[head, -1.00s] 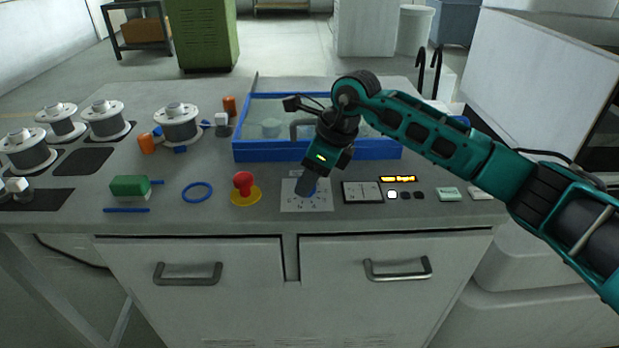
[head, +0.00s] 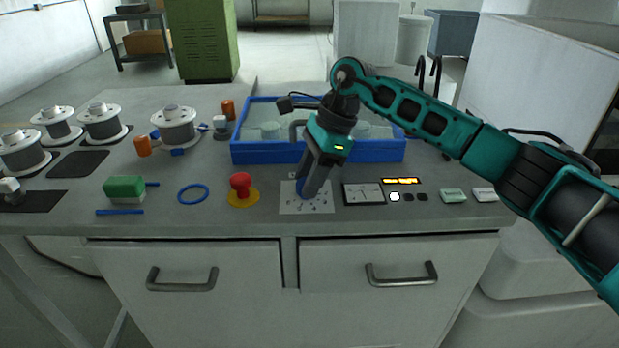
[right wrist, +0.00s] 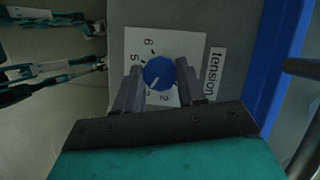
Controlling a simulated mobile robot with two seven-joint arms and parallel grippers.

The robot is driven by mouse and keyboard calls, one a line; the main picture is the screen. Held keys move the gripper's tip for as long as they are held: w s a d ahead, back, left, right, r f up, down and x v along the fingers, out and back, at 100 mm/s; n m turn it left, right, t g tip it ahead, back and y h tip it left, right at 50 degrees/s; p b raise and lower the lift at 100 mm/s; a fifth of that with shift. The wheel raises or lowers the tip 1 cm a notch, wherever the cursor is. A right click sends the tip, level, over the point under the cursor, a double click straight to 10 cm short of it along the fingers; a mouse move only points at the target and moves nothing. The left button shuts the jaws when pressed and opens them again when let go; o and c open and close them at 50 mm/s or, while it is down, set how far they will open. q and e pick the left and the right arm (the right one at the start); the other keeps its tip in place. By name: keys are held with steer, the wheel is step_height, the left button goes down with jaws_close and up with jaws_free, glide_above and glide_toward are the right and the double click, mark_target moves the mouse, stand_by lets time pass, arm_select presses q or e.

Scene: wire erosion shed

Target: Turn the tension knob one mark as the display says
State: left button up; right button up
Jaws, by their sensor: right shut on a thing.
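The blue tension knob (right wrist: 159,73) sits on a white numbered plate (right wrist: 140,42), beside a "tension" label (right wrist: 214,75) in the right wrist view. My right gripper (right wrist: 157,75) is shut on the knob, one finger on each side. The knob's white pointer line aims to the lower left in that view, near a partly covered 3; 2, 5 and 6 also show. In the head view the right gripper (head: 308,192) reaches down to the plate (head: 320,205) and hides most of the knob. The lit orange display (head: 402,181) is too small to read. My left gripper is not in view.
A meter (head: 363,194) and small buttons (head: 408,197) lie right of the plate. A red mushroom button (head: 241,184) stands close on the left. A blue-rimmed tank (head: 270,152) is behind. Wire spools (head: 174,126) and a green block (head: 124,188) are at left.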

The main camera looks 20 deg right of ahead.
steer(key=shift+r, duration=0.1)
stand_by(0.3)
steer(key=o, duration=1.1)
steer(key=shift+c, duration=0.2)
steer(key=v, duration=1.3)
